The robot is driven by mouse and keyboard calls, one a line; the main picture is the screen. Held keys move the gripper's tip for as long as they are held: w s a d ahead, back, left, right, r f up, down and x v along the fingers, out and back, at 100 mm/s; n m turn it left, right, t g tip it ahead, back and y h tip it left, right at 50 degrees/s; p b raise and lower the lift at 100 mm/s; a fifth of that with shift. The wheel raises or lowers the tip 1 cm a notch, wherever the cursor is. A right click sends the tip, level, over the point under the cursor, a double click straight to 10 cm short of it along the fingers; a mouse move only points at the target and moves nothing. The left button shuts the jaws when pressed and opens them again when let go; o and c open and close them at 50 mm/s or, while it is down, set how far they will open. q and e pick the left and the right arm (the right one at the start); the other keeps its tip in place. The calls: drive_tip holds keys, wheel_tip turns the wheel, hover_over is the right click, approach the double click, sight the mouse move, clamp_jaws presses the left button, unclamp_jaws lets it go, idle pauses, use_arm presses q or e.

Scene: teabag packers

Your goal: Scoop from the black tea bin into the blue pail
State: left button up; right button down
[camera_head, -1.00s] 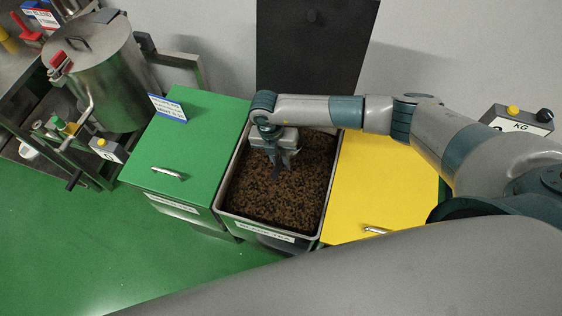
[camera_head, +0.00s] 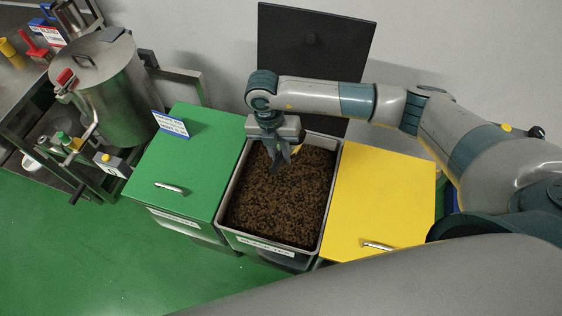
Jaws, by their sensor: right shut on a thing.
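The open black tea bin (camera_head: 229,235) stands in the middle, a pale-rimmed box full of dark brown loose tea (camera_head: 280,210). Its dark lid (camera_head: 315,50) stands upright behind it. My right gripper (camera_head: 277,164) is over the back left part of the bin, pointing down. It is shut on what seems to be the scoop, mostly hidden by the fingers; I cannot tell whether it holds tea. A small blue patch (camera_head: 456,206) shows behind my right arm at the right; I cannot tell whether it is the blue pail. My left gripper is not in view.
A closed green bin (camera_head: 190,155) with a sign stands left of the tea bin, and a closed yellow bin (camera_head: 385,200) stands right. A steel drum (camera_head: 112,95) and a small scale display (camera_head: 112,163) are at the left. Green floor (camera_head: 80,260) lies clear in front.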

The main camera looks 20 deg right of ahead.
drive_tip(key=shift+r, duration=1.9)
